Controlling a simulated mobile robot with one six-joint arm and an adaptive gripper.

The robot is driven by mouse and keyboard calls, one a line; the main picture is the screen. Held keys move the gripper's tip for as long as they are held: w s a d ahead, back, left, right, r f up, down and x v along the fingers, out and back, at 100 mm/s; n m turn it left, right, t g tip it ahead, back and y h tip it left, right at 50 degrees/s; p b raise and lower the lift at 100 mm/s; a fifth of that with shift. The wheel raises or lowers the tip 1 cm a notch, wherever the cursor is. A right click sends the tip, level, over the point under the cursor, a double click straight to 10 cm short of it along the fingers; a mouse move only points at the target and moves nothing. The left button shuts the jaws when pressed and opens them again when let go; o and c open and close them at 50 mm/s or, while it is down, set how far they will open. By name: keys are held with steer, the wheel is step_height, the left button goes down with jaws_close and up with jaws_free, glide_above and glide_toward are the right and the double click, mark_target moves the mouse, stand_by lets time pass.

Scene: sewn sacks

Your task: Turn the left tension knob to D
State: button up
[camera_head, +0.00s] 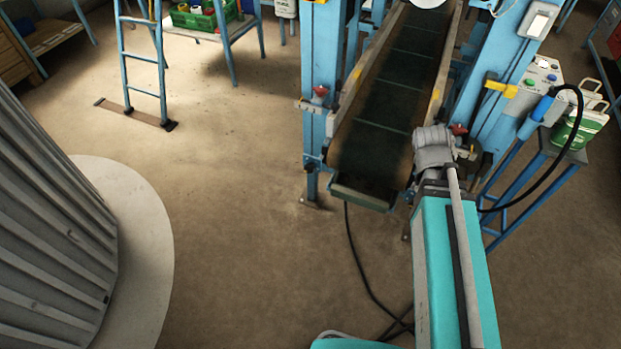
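A small red knob (320,91) sits at the left side of the conveyor, on a bracket at the blue post. A second red knob (459,129) sits at the conveyor's right side, close beside the grey end of my arm in the picture. The letters or pointer on either knob are too small to read. The dark conveyor belt (398,98) runs between the two knobs. My teal arm reaches up from the bottom right to a grey joint in front of the belt's right edge. I see no gripper fingers.
Blue posts flank the conveyor. A ribbed grey cylinder (50,230) stands at left. Floor (235,220) left of the conveyor is clear; a cable lies below it.

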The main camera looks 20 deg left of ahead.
steer(key=w+a+f+n+t+h+b, duration=0.35)
steer(key=a+f+n+b, duration=0.4)
steer(key=f+b, duration=0.3)
steer(key=n+t+y+b, duration=0.5)
steer(key=n+t+b, duration=0.7)
steer(key=n+b, duration=1.4)
glide_toward(308, 171)
steer(key=s+m+b, duration=0.3)
steer(key=m+b, duration=0.2)
steer(key=shift+f+n+t+y, duration=0.25)
steer(key=shift+f+n, duration=0.05)
steer(key=shift+n, duration=0.05)
steer(key=shift+w, duration=0.1)
steer(key=w, duration=0.9)
steer(key=w+d, duration=0.1)
steer(key=w, duration=0.3)
steer(key=shift+w, duration=0.3)
